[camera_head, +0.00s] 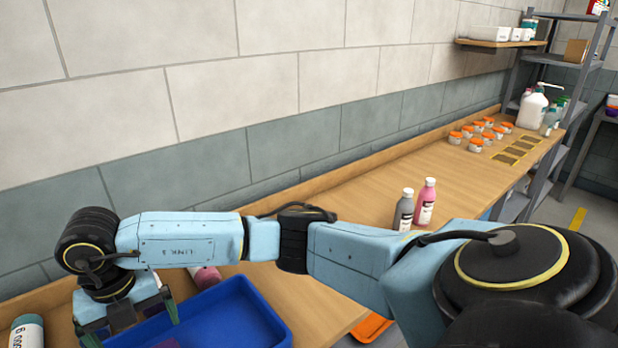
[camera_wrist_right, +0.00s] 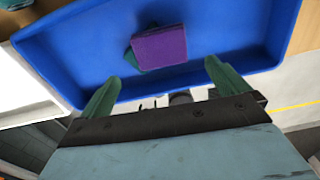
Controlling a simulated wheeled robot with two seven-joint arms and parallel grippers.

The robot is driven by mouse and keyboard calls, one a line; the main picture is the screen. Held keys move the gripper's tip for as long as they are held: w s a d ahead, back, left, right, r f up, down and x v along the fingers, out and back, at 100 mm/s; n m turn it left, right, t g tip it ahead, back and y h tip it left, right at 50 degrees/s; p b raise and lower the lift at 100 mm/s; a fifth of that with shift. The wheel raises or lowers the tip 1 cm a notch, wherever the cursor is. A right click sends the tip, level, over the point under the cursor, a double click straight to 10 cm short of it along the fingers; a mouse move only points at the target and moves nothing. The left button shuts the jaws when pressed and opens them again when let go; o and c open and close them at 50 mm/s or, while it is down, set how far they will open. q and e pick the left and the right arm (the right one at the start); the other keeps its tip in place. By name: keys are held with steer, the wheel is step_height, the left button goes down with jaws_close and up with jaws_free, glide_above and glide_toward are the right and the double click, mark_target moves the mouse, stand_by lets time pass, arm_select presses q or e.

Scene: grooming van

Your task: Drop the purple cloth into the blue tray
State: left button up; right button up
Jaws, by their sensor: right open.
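The blue tray (camera_head: 262,306) sits on the wooden counter at the lower left of the head view and fills much of the right wrist view (camera_wrist_right: 85,75). The purple cloth (camera_wrist_right: 165,46) shows as a folded square within the tray's walls, with a bit of green (camera_wrist_right: 130,57) peeking out at its left. My right gripper (camera_head: 132,331) is over the tray's left part. In the right wrist view its green fingers (camera_wrist_right: 162,73) are spread, with nothing between them, and the cloth is beyond their tips, apart from them. My left gripper is not in view.
A grey bottle (camera_head: 404,212) and a pink bottle (camera_head: 426,204) stand mid-counter. Several orange-lidded jars (camera_head: 476,134) are farther back. A white bottle (camera_head: 27,332) is at the lower left corner. A tiled wall (camera_head: 280,90) runs behind the counter.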

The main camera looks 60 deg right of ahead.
step_height(320, 180, up, 6)
stand_by(0.7)
